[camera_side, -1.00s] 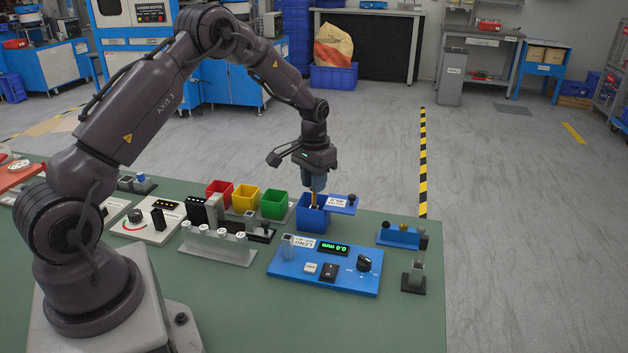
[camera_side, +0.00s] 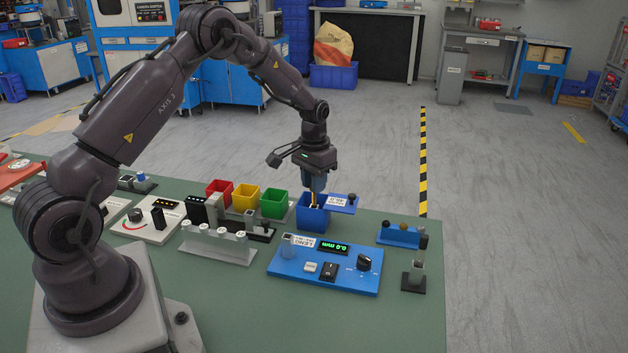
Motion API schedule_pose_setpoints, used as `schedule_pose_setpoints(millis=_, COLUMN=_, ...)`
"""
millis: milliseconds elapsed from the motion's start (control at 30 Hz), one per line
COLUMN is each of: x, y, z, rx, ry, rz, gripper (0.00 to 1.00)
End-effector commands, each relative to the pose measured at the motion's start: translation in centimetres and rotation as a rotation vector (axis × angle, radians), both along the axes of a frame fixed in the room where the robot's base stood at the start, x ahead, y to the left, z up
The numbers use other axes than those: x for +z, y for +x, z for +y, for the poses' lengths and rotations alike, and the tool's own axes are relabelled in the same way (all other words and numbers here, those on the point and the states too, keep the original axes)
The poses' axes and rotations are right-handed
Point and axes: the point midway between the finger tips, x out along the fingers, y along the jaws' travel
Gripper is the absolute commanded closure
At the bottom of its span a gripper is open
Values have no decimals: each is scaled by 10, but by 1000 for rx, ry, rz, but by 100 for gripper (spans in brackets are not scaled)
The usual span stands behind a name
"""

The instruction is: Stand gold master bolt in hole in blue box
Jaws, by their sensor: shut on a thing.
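My gripper (camera_side: 314,191) points straight down over the blue box (camera_side: 312,220) in the side view. It is shut on the gold master bolt (camera_side: 314,199), a thin gold shape between the fingers. The bolt's lower part is at the box's opening, where something white also shows. The box walls hide its lower end and the hole, so I cannot tell whether the bolt is in the hole. A blue plate with a white label (camera_side: 340,203) and a dark knob adjoins the box's right side.
Red, yellow and green bins (camera_side: 273,204) stand left of the blue box. A blue gauge panel (camera_side: 325,270) reading 0.0 mm lies in front. A grey rack (camera_side: 217,246) stands front left. A small blue block (camera_side: 399,236) is at right. The front of the green table is clear.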

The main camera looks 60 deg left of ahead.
Motion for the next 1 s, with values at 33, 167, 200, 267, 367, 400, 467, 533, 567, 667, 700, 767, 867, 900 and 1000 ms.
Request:
schedule_pose_setpoints(millis=33, x=-1, y=0, z=0, rx=0, ry=0, rz=0, gripper=100)
schedule_pose_setpoints(millis=167, x=-5, y=0, z=0, rx=0, ry=0, rz=0, gripper=100)
schedule_pose_setpoints(millis=200, x=-6, y=0, z=0, rx=0, ry=0, rz=0, gripper=100)
schedule_pose_setpoints(millis=267, x=-7, y=0, z=0, rx=0, ry=0, rz=0, gripper=100)
schedule_pose_setpoints(millis=367, x=-10, y=0, z=0, rx=0, ry=0, rz=1, gripper=100)
schedule_pose_setpoints(millis=400, x=-11, y=0, z=0, rx=0, ry=0, rz=1, gripper=100)
schedule_pose_setpoints(millis=467, x=-12, y=0, z=0, rx=0, ry=0, rz=1, gripper=100)
schedule_pose_setpoints(millis=533, x=-14, y=0, z=0, rx=0, ry=0, rz=0, gripper=100)
schedule_pose_setpoints(millis=567, x=-15, y=0, z=0, rx=0, ry=0, rz=0, gripper=100)
schedule_pose_setpoints(millis=667, x=-17, y=0, z=0, rx=0, ry=0, rz=0, gripper=100)
schedule_pose_setpoints(millis=700, x=-18, y=0, z=0, rx=0, ry=0, rz=0, gripper=100)
schedule_pose_setpoints(millis=767, x=-20, y=0, z=0, rx=0, ry=0, rz=0, gripper=100)
schedule_pose_setpoints(millis=867, x=-22, y=0, z=0, rx=0, ry=0, rz=0, gripper=100)
schedule_pose_setpoints(millis=900, x=-23, y=0, z=0, rx=0, ry=0, rz=0, gripper=100)
schedule_pose_setpoints(millis=1000, x=-26, y=0, z=0, rx=0, ry=0, rz=0, gripper=100)
